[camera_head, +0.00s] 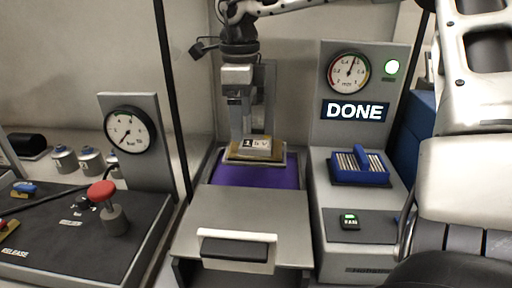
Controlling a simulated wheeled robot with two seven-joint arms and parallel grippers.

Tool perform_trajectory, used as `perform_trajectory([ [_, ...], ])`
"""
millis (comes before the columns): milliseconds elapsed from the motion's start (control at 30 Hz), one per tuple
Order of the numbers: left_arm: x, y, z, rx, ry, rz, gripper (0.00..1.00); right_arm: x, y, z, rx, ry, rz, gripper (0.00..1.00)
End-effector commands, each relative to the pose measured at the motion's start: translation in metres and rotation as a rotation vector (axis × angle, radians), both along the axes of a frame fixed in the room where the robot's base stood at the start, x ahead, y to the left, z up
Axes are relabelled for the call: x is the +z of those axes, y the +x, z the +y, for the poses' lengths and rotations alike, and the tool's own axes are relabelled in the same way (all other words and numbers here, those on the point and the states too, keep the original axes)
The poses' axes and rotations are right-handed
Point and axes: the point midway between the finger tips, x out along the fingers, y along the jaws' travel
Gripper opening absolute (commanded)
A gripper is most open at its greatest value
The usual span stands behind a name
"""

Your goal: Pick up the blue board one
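A blue tray (375,181) with pale slats sits on the grey unit at right. A narrow blue piece (362,158) stands up among the slats; I cannot tell whether it is a board. My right gripper (246,132) points down at the centre, over a gold block (267,155) marked "1 kV". The block hides its fingertips, so I cannot tell whether they hold it. The block rests on a pale plate over a purple surface (240,177). My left gripper is not in view.
A grey drawer front (248,212) with a handle is below the purple surface. A panel reading "DONE" (355,111) stands at right with a dial and green light. A red knob (102,191) and another gauge (130,130) stand at left. A dark pole (173,90) rises between.

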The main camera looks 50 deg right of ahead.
Motion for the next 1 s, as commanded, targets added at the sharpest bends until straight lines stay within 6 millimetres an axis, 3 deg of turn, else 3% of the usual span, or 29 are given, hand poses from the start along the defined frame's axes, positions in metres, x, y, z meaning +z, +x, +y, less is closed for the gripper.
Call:
perform_trajectory([
  [300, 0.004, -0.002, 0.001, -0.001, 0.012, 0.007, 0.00, -0.043, 0.000, 0.001, 0.000, 0.001, 0.005, 0.89],
  [633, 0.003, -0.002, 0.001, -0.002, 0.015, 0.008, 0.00, -0.051, 0.001, 0.001, 0.000, 0.000, 0.001, 0.89],
  [800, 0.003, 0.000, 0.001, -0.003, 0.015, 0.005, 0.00, -0.051, 0.001, 0.001, 0.000, 0.001, 0.001, 0.42],
  [900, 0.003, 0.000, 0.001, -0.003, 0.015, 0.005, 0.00, -0.050, 0.001, 0.001, 0.000, 0.000, 0.000, 0.35],
  [1000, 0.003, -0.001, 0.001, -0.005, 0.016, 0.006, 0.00, -0.050, 0.001, 0.001, 0.000, 0.000, 0.000, 0.35],
])
